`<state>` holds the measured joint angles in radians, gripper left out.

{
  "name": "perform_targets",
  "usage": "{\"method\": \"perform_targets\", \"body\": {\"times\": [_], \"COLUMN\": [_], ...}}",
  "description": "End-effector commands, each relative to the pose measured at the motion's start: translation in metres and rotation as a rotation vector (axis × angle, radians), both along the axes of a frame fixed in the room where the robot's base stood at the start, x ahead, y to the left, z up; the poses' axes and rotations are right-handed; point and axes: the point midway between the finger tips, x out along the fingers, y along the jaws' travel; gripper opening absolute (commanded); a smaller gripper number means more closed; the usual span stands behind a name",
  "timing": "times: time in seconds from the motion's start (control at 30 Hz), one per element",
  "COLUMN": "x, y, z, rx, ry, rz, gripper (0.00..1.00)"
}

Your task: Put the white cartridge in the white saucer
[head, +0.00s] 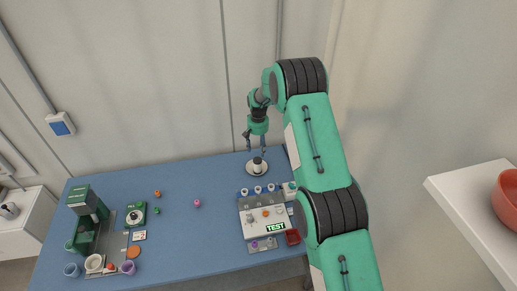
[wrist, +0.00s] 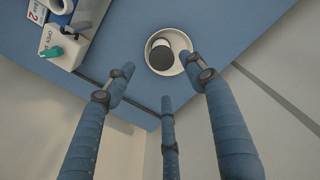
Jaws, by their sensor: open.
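The white saucer (head: 249,172) stands on the blue table near its back edge. A white cartridge with a dark end (head: 257,161) is inside it. In the wrist view the saucer (wrist: 151,65) is a round pale dish, with the cartridge (wrist: 162,43) within its rim; its dark end faces the camera. My gripper (head: 256,150) is above the saucer, fingers pointing down. In the wrist view its fingers (wrist: 160,77) are spread, with nothing between them, apart from the cartridge.
A white test station (head: 262,222) with several white-and-blue items along its back stands just in front of the saucer. A green machine (head: 86,208) and cups occupy the table's left end. The table's middle is mostly clear.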

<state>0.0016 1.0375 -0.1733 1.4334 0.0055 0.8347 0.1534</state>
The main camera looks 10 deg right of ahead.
Motion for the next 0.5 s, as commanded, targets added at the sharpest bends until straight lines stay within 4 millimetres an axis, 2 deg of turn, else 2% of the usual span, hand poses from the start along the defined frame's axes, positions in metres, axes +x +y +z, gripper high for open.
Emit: {"method": "perform_targets", "body": {"times": [0.27, 0.37, 0.5], "x": [0.000, -0.002, -0.008], "y": [0.000, 0.000, 0.000], "z": [0.005, 0.016, 0.043], "rx": [0.000, 0.000, 0.000], "ry": [-0.003, -0.009, -0.021], "rz": [0.001, 0.002, 0.006], "gripper": [0.55, 0.55, 0.55]}}
